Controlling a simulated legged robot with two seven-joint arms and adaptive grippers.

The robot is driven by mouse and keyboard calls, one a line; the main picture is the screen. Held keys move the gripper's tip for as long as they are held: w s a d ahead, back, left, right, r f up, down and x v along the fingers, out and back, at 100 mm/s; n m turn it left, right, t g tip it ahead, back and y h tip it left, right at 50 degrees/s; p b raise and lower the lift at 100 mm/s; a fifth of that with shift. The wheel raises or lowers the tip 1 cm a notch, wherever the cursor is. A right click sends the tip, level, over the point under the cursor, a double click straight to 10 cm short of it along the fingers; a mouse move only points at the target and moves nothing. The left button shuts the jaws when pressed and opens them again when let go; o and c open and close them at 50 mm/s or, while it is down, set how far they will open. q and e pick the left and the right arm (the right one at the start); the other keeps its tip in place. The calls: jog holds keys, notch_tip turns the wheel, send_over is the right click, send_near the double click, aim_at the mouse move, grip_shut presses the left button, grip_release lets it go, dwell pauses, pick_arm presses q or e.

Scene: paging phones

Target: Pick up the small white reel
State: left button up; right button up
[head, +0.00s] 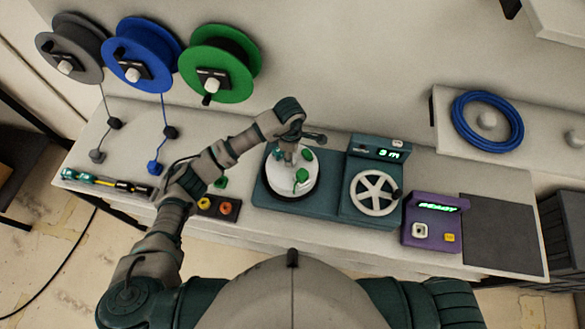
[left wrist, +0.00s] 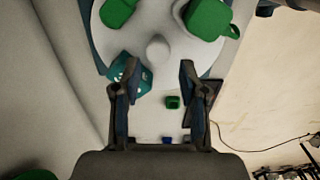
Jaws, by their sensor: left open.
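The white reel (head: 286,184), a round white disc with green parts on it, sits on the left part of a teal machine (head: 266,205). In the left wrist view the white disc (left wrist: 158,20) fills the top middle, with a pale round knob (left wrist: 158,48) at its centre and green blocks on either side. My left gripper (head: 290,155) is over the reel and hides part of it. In the left wrist view my left gripper (left wrist: 160,78) is open, and the knob shows just beyond its fingertips, between them. Nothing is held. My right gripper is not in view.
A spoked white wheel (head: 375,193) and display stand right of the reel. A purple box (head: 430,222) and dark mat (head: 503,235) lie further right. Grey, blue and green wall spools (head: 219,62) hang behind.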

aim_at(282, 179)
pick_arm(q)
jog(key=f, duration=0.1)
jog(key=f+p, duration=0.1)
jog(key=f, duration=0.2)
jog(key=shift+d+f+p, duration=0.25)
jog(key=shift+d+p, duration=0.05)
jog(key=shift+d, duration=0.1)
jog(key=shift+w+f, duration=0.1)
jog(key=shift+f, duration=0.25)
jog(key=shift+r, duration=0.1)
grip_shut()
